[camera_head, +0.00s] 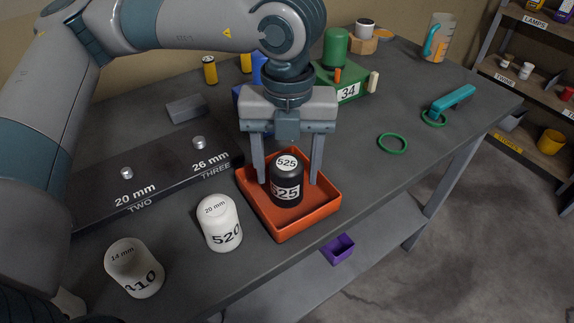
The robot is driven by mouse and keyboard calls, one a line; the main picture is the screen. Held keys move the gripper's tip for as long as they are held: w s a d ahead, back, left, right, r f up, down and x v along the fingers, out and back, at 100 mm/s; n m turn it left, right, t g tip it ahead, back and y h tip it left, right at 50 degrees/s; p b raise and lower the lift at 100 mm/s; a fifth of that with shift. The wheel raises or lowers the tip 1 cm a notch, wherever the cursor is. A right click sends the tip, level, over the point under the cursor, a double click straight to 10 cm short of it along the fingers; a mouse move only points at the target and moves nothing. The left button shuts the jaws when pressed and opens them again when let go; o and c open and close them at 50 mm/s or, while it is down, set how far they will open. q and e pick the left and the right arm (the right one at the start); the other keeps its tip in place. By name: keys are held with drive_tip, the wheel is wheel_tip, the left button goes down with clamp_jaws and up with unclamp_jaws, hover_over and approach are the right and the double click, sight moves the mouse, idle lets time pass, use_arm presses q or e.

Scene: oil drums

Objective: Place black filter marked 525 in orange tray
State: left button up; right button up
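The black filter marked 525 (287,190) stands upright in the orange tray (313,213), its white top facing up. My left gripper (288,178) comes down from above with one finger on each side of the filter. It is open, with a visible gap between each finger and the filter. The filter's base rests inside the tray, near its middle. My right gripper is not in view.
A white filter marked 520 (220,224) and a white one marked A10 (134,268) stand left of the tray. A dark block with pegs (160,183) lies behind them. A green box marked 34 (350,90) is behind. The table right of the tray is clear near green rings (393,144).

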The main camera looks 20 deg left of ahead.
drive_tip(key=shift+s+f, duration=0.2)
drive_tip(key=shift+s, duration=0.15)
use_arm(q)
drive_tip(key=shift+r, duration=0.5)
wheel_tip(320, 180, up, 10)
drive_tip(key=shift+r, duration=0.65)
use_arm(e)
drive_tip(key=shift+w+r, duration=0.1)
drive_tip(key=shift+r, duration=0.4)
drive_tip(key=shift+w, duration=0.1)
